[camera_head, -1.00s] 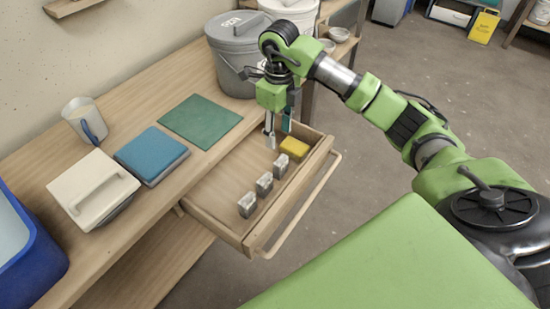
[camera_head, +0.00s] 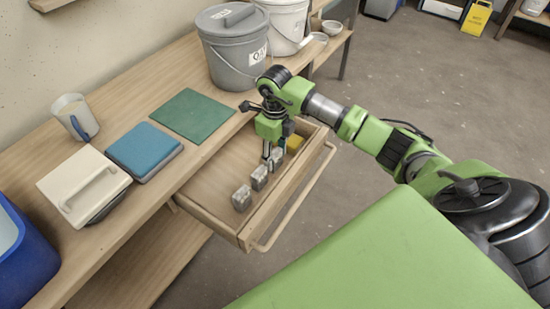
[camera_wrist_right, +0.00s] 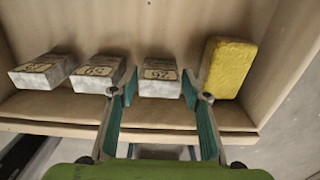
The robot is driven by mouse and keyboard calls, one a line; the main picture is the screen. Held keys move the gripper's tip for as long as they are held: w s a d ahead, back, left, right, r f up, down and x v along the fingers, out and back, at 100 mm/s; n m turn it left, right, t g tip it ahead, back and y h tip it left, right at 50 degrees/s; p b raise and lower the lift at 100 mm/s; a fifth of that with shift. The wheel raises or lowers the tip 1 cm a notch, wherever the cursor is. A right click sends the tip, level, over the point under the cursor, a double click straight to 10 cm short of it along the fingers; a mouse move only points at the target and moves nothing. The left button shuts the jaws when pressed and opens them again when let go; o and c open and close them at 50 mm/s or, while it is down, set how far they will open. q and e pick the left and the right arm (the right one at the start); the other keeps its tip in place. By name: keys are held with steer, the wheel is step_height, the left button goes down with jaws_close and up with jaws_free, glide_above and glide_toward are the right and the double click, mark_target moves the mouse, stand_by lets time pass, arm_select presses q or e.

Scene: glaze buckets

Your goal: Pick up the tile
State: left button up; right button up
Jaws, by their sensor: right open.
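Three grey-white blocks with tan number labels stand in a row in the open drawer; I cannot tell for sure which is the tile. In the head view they are the near block (camera_head: 241,198), the middle block (camera_head: 259,178) and the far block (camera_head: 276,159). My right gripper (camera_head: 271,153) points down into the drawer at the far block. In the right wrist view the open fingers (camera_wrist_right: 159,92) stand on either side of that block (camera_wrist_right: 158,88), with the middle block (camera_wrist_right: 97,84) just left of the left finger. My left gripper is not in view.
A yellow block (camera_wrist_right: 228,68) lies close to the right finger. The drawer (camera_head: 214,187) has low walls and a front bar handle (camera_head: 300,200). On the bench are a green mat (camera_head: 193,115), a blue pad (camera_head: 144,150), a cup (camera_head: 75,117) and a grey bucket (camera_head: 232,50).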

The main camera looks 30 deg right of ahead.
steer(key=shift+c, duration=0.4)
steer(key=c, duration=0.9)
steer(key=shift+r, duration=0.1)
